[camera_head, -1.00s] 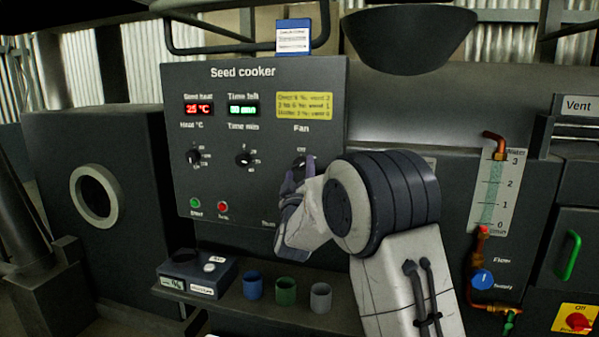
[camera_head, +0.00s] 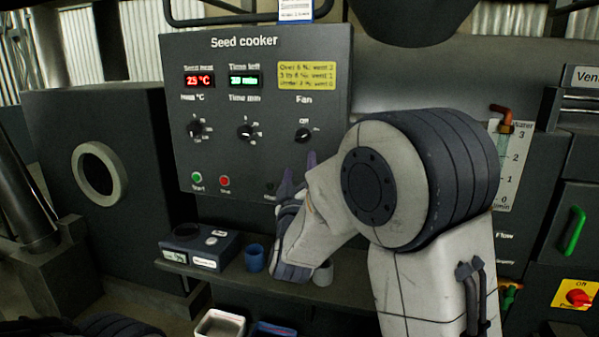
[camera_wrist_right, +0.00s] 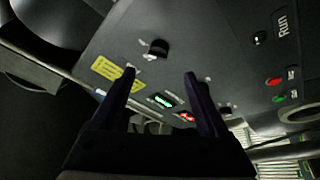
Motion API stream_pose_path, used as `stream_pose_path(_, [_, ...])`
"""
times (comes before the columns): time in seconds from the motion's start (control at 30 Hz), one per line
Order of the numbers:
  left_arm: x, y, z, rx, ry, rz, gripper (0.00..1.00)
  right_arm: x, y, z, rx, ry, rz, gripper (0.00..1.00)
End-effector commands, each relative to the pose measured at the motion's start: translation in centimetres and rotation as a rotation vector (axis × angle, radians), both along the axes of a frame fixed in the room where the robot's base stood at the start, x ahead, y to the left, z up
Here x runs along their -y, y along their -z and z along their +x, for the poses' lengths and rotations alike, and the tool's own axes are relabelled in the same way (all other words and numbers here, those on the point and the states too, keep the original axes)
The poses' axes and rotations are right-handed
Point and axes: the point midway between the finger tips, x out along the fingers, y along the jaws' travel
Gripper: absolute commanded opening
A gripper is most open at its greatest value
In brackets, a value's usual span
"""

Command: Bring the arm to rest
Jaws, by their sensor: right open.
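My right gripper (camera_head: 298,172) is open and empty in front of the lower right part of the seed cooker panel (camera_head: 265,110), just below the fan knob (camera_head: 303,135). In the right wrist view its two fingers (camera_wrist_right: 158,92) stand apart with nothing between them, and the fan knob (camera_wrist_right: 158,48) shows beyond them. My right arm (camera_head: 430,200) reaches in from the lower right and covers part of the panel's right side and the shelf. My left gripper is not in view, though a dark part of mine shows at the lower left edge.
A shelf (camera_head: 340,295) under the panel bears a small meter box (camera_head: 200,246), a blue cup (camera_head: 255,258) and a pale cup (camera_head: 323,273). A white tray (camera_head: 220,325) is below. A water gauge (camera_head: 513,165) and red switch (camera_head: 577,298) are at right.

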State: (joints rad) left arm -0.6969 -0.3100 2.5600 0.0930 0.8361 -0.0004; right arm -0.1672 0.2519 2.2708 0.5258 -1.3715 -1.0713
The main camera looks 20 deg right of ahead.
Motion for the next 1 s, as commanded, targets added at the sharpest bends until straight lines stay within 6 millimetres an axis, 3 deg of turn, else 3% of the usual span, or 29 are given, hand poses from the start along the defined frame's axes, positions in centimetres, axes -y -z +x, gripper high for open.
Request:
stream_pose_path(0.33, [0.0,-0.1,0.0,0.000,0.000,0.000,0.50,0.0,-0.1,0.0,-0.001,-0.002,0.001,0.78])
stream_pose_path(0.43, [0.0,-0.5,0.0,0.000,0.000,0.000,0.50,-0.9,0.0,0.2,-0.027,-0.040,0.027,0.78])
stream_pose_path(0.57, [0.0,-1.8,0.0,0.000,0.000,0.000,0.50,-4.9,0.7,0.4,-0.151,-0.195,0.135,0.78])
stream_pose_path(0.67, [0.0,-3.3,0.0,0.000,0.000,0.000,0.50,-9.9,2.4,-0.7,-0.327,-0.360,0.258,0.78])
stream_pose_path(0.77, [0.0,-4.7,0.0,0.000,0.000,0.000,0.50,-14.7,4.6,-3.5,-0.542,-0.499,0.378,0.78])
stream_pose_path(0.87, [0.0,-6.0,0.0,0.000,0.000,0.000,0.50,-18.6,6.8,-7.9,-0.776,-0.591,0.473,0.78])
stream_pose_path(1.0, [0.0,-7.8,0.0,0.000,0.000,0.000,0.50,-21.7,9.3,-15.9,-1.121,-0.629,0.563,0.78])
